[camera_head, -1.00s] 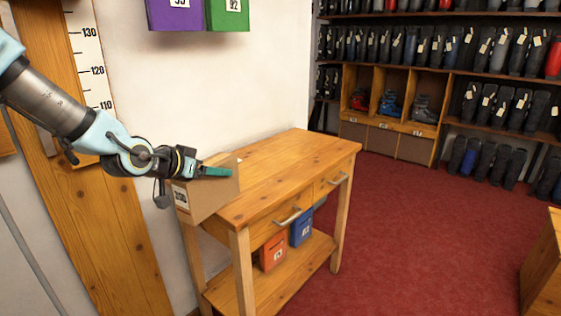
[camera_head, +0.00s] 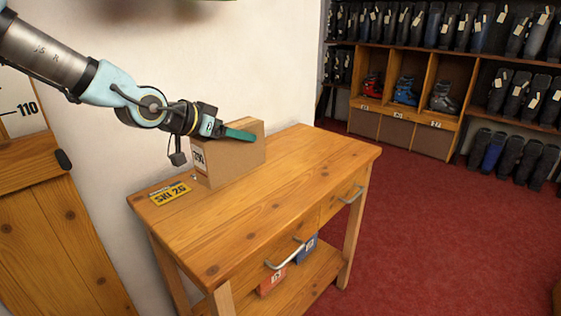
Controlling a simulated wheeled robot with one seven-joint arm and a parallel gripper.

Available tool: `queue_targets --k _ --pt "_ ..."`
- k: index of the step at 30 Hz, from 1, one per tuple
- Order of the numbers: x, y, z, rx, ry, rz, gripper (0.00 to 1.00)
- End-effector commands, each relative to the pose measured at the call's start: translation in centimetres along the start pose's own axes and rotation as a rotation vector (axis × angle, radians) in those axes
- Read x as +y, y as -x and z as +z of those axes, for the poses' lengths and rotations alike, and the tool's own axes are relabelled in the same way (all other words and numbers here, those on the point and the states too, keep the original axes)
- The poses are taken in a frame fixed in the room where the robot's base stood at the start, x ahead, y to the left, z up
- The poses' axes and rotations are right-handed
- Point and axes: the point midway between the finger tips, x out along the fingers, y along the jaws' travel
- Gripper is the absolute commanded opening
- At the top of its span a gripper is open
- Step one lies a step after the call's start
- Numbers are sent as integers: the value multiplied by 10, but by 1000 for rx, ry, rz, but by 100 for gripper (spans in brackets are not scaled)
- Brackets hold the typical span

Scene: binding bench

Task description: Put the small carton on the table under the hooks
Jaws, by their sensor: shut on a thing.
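The small brown carton (camera_head: 238,160), with a white printed label on its left face, is at the back left of the wooden table (camera_head: 262,205), close to the wall. It is upright. I cannot tell whether its base touches the tabletop or is slightly above it. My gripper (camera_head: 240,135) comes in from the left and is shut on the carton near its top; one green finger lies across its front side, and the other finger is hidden. No hooks show in this view; only dark blurred shapes are at the top edge.
The table's middle and right are clear. A red box (camera_head: 272,281) and a blue box (camera_head: 307,248) sit on its lower shelf. Boot shelves (camera_head: 405,125) stand at the back right.

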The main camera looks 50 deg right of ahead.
Motion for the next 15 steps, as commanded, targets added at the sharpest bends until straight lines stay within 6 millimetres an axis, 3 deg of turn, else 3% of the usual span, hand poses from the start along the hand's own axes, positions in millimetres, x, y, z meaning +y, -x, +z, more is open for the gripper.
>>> queue_targets --k 15 --pt "0 -30 55 1 1 1 2"
